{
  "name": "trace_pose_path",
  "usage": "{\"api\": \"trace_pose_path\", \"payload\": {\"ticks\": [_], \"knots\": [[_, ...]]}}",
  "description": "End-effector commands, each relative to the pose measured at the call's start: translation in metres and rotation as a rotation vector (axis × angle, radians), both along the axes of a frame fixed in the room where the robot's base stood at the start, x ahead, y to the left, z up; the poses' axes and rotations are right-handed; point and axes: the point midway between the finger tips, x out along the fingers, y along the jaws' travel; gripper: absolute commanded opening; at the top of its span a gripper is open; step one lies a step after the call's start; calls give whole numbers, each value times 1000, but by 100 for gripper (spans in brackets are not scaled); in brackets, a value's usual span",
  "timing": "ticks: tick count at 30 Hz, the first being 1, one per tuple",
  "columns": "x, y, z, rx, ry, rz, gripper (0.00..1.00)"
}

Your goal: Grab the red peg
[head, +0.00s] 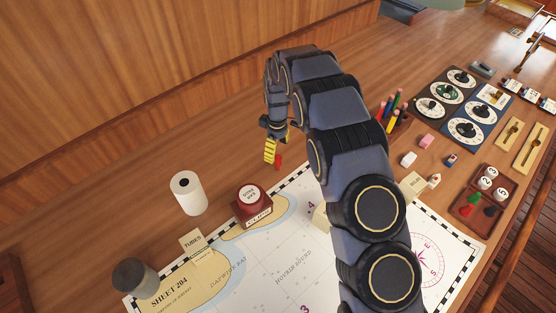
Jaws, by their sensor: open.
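My gripper (273,152) has yellow-ribbed fingers and points down near the back wall, at the upper middle of the head view. It is open. A small red thing (279,162) stands right at the fingertips, partly hidden by them; it may be a red peg, but its shape and any contact are unclear. Another small red piece (474,198) lies in the brown tray (462,206) at the right, beside green and dark pieces, far from my gripper.
A red-brown box (254,205) with a round white label and a white roll (188,193) stand nearer than my gripper. A sea chart (270,262) covers the front. A pencil holder (398,122) stands right of my arm. My arm hides part of the table.

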Motion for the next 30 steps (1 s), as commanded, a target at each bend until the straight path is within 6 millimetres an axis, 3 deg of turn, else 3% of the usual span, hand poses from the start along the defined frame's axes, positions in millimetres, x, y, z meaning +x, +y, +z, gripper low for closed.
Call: {"api": "trace_pose_path", "payload": {"ticks": [13, 20, 21, 25, 26, 30], "knots": [[-5, -4, -55, -3, 6, -2, 57], [-4, -4, -57, -2, 3, -3, 57], [-4, -4, -57, -2, 3, -3, 53], [-4, -4, -57, -2, 3, -3, 14], [-4, -3, -57, -2, 3, -3, 9], [-4, -3, -57, -2, 3, -3, 8]]}}
